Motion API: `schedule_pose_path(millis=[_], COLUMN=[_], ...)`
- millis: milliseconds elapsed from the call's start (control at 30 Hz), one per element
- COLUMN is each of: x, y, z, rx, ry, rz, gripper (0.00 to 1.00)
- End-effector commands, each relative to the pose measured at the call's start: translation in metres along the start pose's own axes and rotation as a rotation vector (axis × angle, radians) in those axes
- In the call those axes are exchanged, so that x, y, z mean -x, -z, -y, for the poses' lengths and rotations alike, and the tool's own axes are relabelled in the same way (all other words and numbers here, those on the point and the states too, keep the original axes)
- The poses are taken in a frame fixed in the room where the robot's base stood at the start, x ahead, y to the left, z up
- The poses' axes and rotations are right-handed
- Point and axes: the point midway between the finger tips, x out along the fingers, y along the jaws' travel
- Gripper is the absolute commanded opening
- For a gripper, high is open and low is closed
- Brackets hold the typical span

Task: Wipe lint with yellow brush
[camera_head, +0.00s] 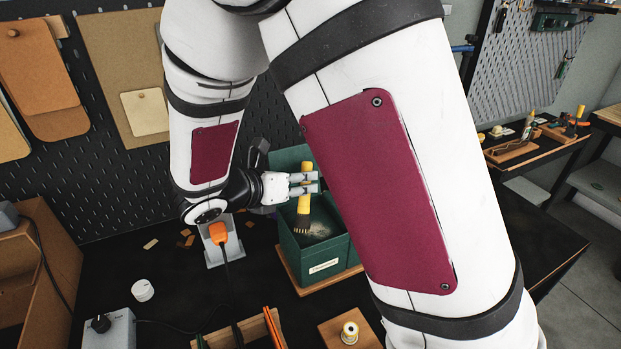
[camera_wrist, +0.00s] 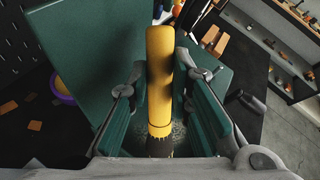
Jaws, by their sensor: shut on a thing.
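My gripper (camera_head: 304,183) is shut on the yellow brush (camera_head: 304,205). The brush hangs upright, bristles down, inside a green open-topped box (camera_head: 333,260) with a small label on its front. Pale lint (camera_head: 320,232) shows in the box beside the dark bristles. I cannot tell whether the bristles touch it. In the wrist view the yellow handle (camera_wrist: 160,75) stands between the two fingers (camera_wrist: 160,105), with the green box (camera_wrist: 75,40) around it and pale specks below. Part of the box is hidden by my arm.
An orange-and-grey device (camera_head: 218,235) with a cable stands left of the box. A white knob (camera_head: 143,290), a grey control box (camera_head: 108,328) and a wooden tray of sticks (camera_head: 243,333) are in front. A spool (camera_head: 349,332) sits on a wooden block. A pegboard (camera_head: 125,195) stands behind.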

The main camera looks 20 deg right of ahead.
Motion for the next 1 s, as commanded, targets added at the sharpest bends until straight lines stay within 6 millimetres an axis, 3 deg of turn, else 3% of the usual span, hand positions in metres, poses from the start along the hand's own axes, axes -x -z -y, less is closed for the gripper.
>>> schedule_pose_path(millis=[200, 533, 1000], x=[0.009, 0.004, -0.021], y=[0.003, -0.002, -0.009], z=[-0.006, -0.018, -0.002], rx=[0.001, -0.001, 0.0], ry=[0.001, 0.001, 0.002], rz=[0.001, 0.001, 0.0], gripper=[0.0, 0.0, 0.0])
